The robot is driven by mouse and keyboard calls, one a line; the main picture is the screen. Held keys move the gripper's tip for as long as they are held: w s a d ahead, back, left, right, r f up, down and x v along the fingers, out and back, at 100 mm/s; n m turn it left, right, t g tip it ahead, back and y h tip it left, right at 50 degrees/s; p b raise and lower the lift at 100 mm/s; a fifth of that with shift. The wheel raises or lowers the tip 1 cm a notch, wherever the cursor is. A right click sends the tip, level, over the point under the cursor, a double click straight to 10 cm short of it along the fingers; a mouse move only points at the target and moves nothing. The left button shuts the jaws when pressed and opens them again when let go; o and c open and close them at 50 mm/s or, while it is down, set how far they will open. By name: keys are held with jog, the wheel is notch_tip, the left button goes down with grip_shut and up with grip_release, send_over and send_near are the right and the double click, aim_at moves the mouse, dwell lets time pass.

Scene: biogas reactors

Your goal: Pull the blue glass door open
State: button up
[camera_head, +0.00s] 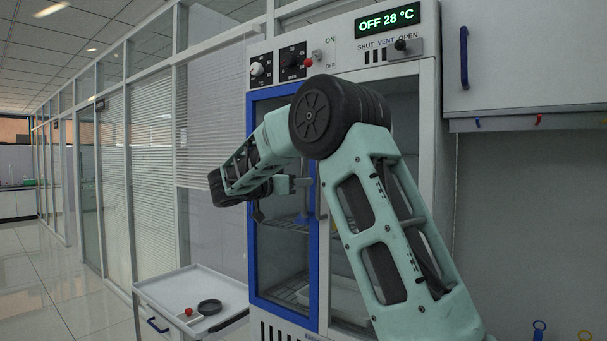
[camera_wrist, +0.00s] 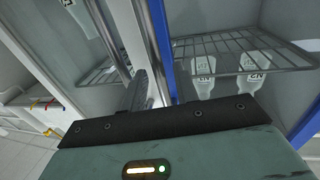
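The blue glass door (camera_head: 314,262) is the left door of the white cabinet in the head view. It looks shut, with wire shelves behind its glass. Its blue frame (camera_wrist: 159,40) crosses the upper middle of the wrist view. My gripper (camera_head: 280,198) is in front of this door, near its handle side. In the wrist view a dark finger (camera_wrist: 137,92) reaches up beside the blue frame. The other finger is not clear, and I cannot tell whether the finger touches a handle. My arm hides much of the door's upper right.
A white-framed glass door (camera_head: 425,130) adjoins on the right. Bottles (camera_wrist: 203,75) stand behind the glass by a wire shelf (camera_wrist: 240,50). A control panel with display (camera_head: 388,20) is above. A side table (camera_head: 170,285) holding a dark dish (camera_head: 209,307) stands left, near the door.

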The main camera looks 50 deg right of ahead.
jog(key=shift+s+d, duration=0.1)
jog(key=shift+d, duration=0.9)
grip_shut()
jog(key=shift+a+f, duration=0.1)
